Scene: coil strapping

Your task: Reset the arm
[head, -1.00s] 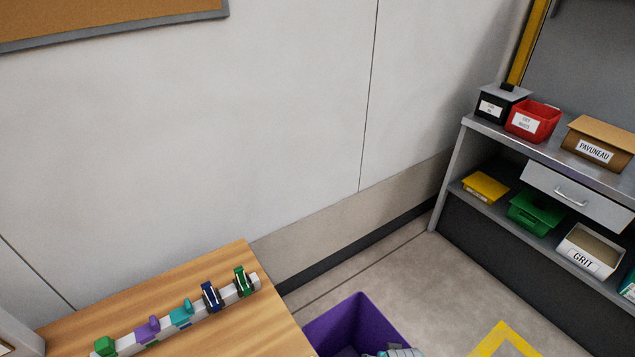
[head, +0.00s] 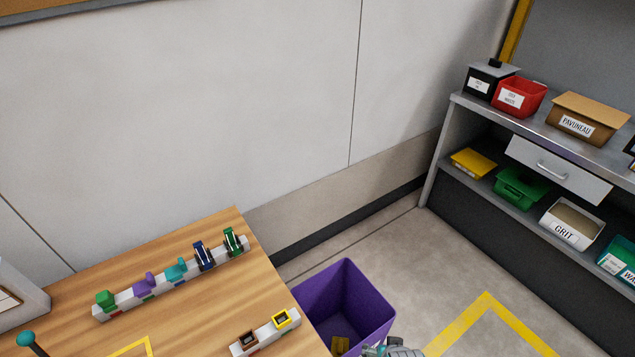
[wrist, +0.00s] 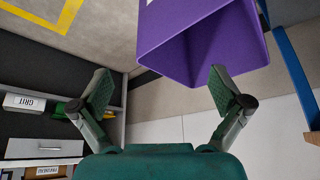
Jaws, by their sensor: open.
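My gripper (wrist: 160,97) is in the wrist view, its two green-padded fingers spread wide with nothing between them. The purple bin (wrist: 205,45) lies beyond the fingertips in that view. In the head view, part of my arm shows at the bottom edge, beside the purple bin (head: 345,295); the fingers are not clear there. A yellow item (head: 340,345) shows inside the bin.
A wooden table (head: 215,300) at lower left bears a white rack (head: 170,285) with several coloured pieces and a smaller block (head: 265,332). A grey shelf unit (head: 447,150) with labelled boxes stands at right. Floor between them is clear.

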